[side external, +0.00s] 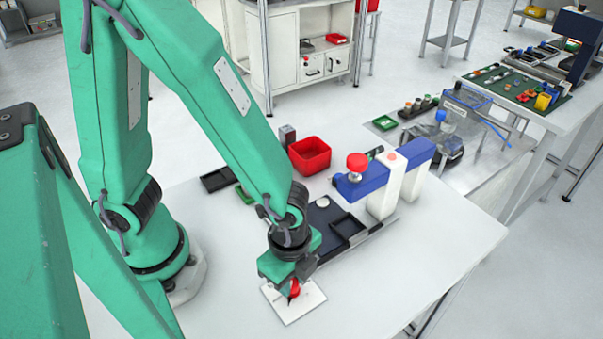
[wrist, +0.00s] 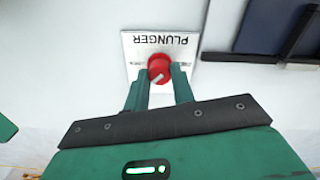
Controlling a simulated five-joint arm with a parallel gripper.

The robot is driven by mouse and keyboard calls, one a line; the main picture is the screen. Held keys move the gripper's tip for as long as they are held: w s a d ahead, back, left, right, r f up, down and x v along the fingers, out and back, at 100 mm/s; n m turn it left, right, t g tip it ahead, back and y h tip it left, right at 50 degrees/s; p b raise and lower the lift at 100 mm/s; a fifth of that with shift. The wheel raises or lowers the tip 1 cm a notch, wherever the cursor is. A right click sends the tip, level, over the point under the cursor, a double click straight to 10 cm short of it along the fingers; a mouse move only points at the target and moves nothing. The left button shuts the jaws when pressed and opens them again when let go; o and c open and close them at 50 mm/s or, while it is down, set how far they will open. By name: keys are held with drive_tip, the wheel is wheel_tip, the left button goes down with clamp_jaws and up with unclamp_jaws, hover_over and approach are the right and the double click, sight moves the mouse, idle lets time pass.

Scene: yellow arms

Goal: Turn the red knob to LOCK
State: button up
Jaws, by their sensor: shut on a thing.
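The red knob (wrist: 159,66) sits on a white plate (wrist: 134,44) lettered PLUNGER, which appears upside down in the wrist view. Small labels flank the knob, too small to read. A pale pointer mark on the knob slants toward the lower left in that view. My gripper (wrist: 160,78) has one finger on each side of the knob and is shut on it. In the side view, my gripper (side external: 287,288) points down at the plate (side external: 304,305), and the red knob (side external: 294,289) shows partly between the fingers.
A dark tray (side external: 350,229) lies behind the plate, beside a blue and white fixture (side external: 385,185) with a red top. A red bin (side external: 310,155) stands farther back. The white table (side external: 400,270) is clear to the right of the plate.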

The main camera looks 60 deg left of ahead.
sight(292, 283)
drive_tip(key=o, duration=1)
drive_tip(key=shift+r, duration=0.15)
drive_tip(key=shift+r, duration=3.8)
